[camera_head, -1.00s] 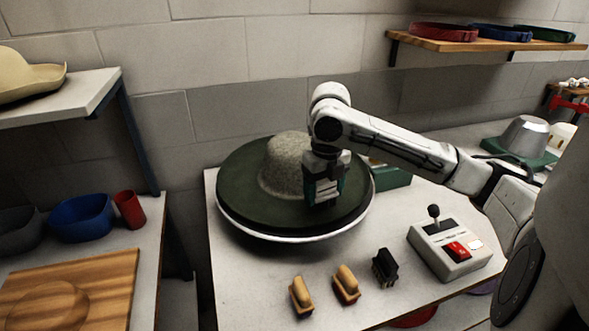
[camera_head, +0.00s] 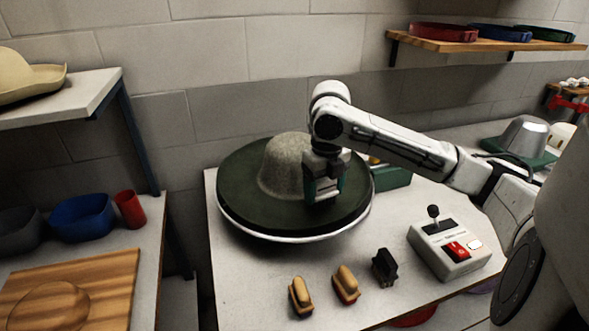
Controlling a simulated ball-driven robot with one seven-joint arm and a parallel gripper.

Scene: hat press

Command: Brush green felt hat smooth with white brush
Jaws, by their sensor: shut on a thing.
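The green felt hat (camera_head: 245,195) lies brim-down on a round white-edged turntable (camera_head: 270,237). Its wide brim is dark green and its rounded crown (camera_head: 283,165) looks mottled grey-green. My gripper (camera_head: 323,198) points down over the right side of the brim, close beside the crown. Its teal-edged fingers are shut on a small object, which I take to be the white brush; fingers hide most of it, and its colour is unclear. I cannot tell whether its bristles touch the felt.
Two tan-handled brushes (camera_head: 301,297) (camera_head: 346,284) and a black one (camera_head: 384,267) stand on the table's front. A control box (camera_head: 449,247) with lever and red switch sits right. A green box (camera_head: 392,177) stands behind my gripper. Bowls and a wooden board (camera_head: 75,285) lie left.

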